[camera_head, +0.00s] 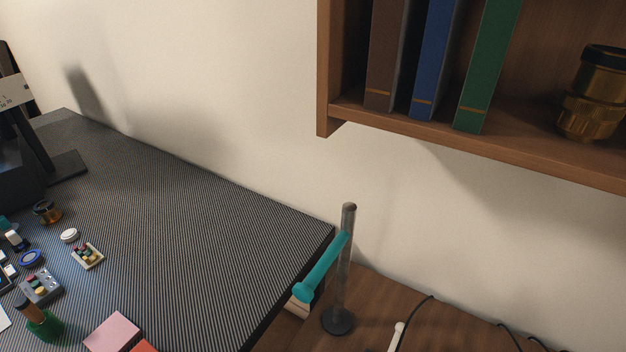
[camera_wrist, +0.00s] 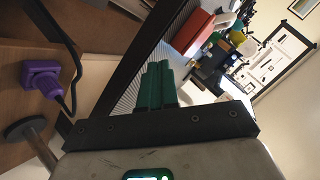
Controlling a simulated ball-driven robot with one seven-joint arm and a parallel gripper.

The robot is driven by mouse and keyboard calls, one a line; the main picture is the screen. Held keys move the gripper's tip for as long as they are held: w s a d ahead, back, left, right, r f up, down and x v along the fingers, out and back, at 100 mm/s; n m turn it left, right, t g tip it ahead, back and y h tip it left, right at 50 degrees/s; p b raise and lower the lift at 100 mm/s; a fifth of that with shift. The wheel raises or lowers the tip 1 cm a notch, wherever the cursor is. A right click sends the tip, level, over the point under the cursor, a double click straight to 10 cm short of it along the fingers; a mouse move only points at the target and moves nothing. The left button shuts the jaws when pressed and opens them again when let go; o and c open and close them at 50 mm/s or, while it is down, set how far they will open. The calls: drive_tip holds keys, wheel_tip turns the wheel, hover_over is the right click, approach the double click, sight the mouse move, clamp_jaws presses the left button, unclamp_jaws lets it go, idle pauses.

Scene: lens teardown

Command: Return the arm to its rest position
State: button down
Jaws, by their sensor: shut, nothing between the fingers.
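My gripper (camera_wrist: 158,85) shows in the wrist view. Its two dark green fingers lie together at the middle, with nothing between them. They point up the picture toward the ribbed mat and the dark table edge. I cannot make out my arm or gripper in the head view, so the arm's overall pose is hidden.
A wooden shelf (camera_head: 480,145) overhangs. A purple plug (camera_wrist: 45,78) has a cable.

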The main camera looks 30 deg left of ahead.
drive_tip(key=w+d+f+m+t+h, duration=0.2)
drive_tip(key=d+f+m+h, duration=0.1)
drive_tip(key=d, duration=0.9)
drive_tip(key=w+d+f+m+t+h, duration=0.2)
drive_tip(key=d+f, duration=0.1)
drive_tip(key=d, duration=0.8)
drive_tip(key=s+d+m+h, duration=0.2)
drive_tip(key=s+d+h, duration=0.1)
drive_tip(key=d, duration=0.8)
drive_tip(key=s+d+m+g+h, duration=0.1)
drive_tip(key=s+d+m+h, duration=0.2)
drive_tip(key=s+d, duration=0.3)
drive_tip(key=d, duration=0.5)
drive_tip(key=shift+g, duration=0.3)
